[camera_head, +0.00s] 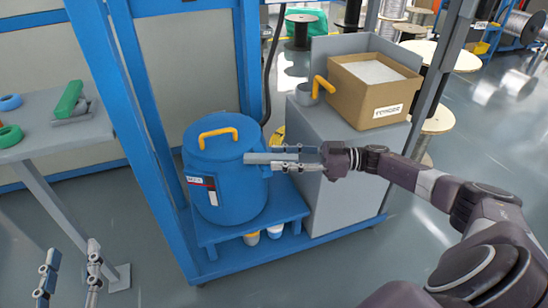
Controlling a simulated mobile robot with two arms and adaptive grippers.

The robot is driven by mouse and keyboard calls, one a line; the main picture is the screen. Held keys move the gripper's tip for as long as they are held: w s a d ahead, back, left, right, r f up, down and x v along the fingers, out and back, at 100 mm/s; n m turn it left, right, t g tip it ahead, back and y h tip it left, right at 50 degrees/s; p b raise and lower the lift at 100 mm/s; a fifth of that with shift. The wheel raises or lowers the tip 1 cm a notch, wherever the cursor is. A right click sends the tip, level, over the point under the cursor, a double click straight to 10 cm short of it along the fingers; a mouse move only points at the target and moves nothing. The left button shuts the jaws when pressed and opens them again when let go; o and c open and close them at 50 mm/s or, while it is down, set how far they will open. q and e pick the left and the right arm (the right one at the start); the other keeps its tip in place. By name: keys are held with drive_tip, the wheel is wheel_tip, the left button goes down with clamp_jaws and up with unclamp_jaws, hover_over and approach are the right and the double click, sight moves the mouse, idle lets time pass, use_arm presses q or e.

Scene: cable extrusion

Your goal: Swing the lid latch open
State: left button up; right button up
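A blue drum (229,190) with a blue lid stands on a low blue shelf. The lid has a yellow handle (218,134) on top. A light grey bar, which looks like the lid latch (256,158), sticks out to the right from the drum's rim. My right gripper (272,158) reaches in from the right with its fingers pointing left, one above and one below the bar's outer part. I cannot tell whether they press on it. My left gripper (70,262) is at the lower left, fingers apart and empty, well away from the drum.
A grey cabinet (331,175) beside the drum carries an open cardboard box (372,104) and a grey cup with a yellow handle (322,87). Blue frame posts (117,95) stand left of the drum. A grey table (60,128) with green and blue items is at left.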

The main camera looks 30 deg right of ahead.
drive_tip(key=v, duration=0.9)
drive_tip(key=shift+s+d, duration=0.15)
drive_tip(key=shift+d, duration=0.15)
